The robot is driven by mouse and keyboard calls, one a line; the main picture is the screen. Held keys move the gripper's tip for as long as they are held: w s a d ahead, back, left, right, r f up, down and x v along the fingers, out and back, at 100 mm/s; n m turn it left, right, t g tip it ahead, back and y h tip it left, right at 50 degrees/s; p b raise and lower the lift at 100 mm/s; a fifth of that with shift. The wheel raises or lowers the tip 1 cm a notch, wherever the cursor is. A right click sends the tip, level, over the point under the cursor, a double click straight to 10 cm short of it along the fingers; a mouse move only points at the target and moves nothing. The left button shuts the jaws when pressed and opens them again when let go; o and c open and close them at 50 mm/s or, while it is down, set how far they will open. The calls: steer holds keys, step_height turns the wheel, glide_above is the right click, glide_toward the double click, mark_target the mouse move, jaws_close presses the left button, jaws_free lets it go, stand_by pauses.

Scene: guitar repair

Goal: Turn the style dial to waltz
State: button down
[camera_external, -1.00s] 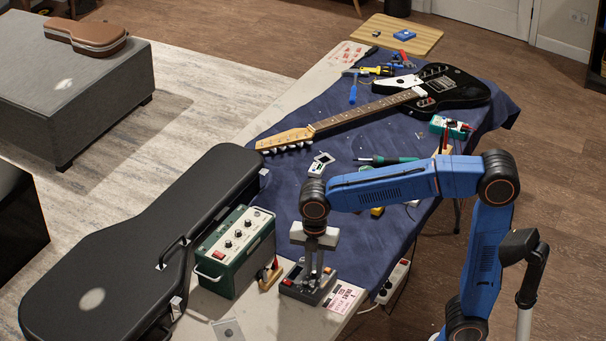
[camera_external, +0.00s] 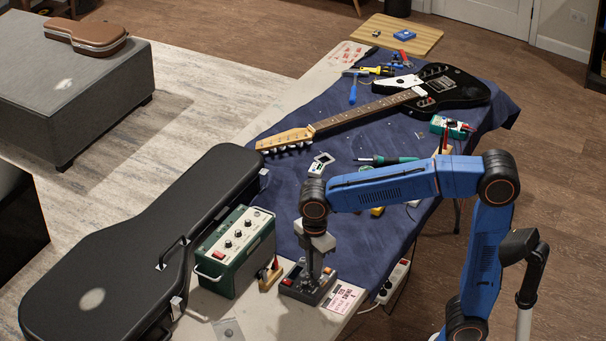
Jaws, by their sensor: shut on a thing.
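A small dark grey box (camera_external: 322,293) with a red part on its left side lies at the near edge of the table, and I take it to be the device with the style dial. My gripper (camera_external: 311,279) points straight down onto the top of this box. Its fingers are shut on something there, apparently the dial. The fingers hide the dial, so its pointer and setting cannot be read.
A printed card (camera_external: 343,297) lies right of the box. A green amplifier (camera_external: 237,250) and a small wooden stand (camera_external: 270,277) are close on the left. A black guitar case (camera_external: 130,255) lies beyond. A guitar (camera_external: 360,110) and tools lie on the blue cloth (camera_external: 290,180).

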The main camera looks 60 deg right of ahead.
steer(key=m, duration=0.4)
steer(key=shift+m, duration=0.3)
steer(key=m, duration=0.4)
steer(key=shift+m, duration=0.3)
steer(key=c, duration=1.7)
jaws_free()
steer(key=shift+c, duration=0.2)
step_height(320, 180, up, 17)
steer(key=shift+r, duration=0.2)
steer(key=shift+c, duration=0.5)
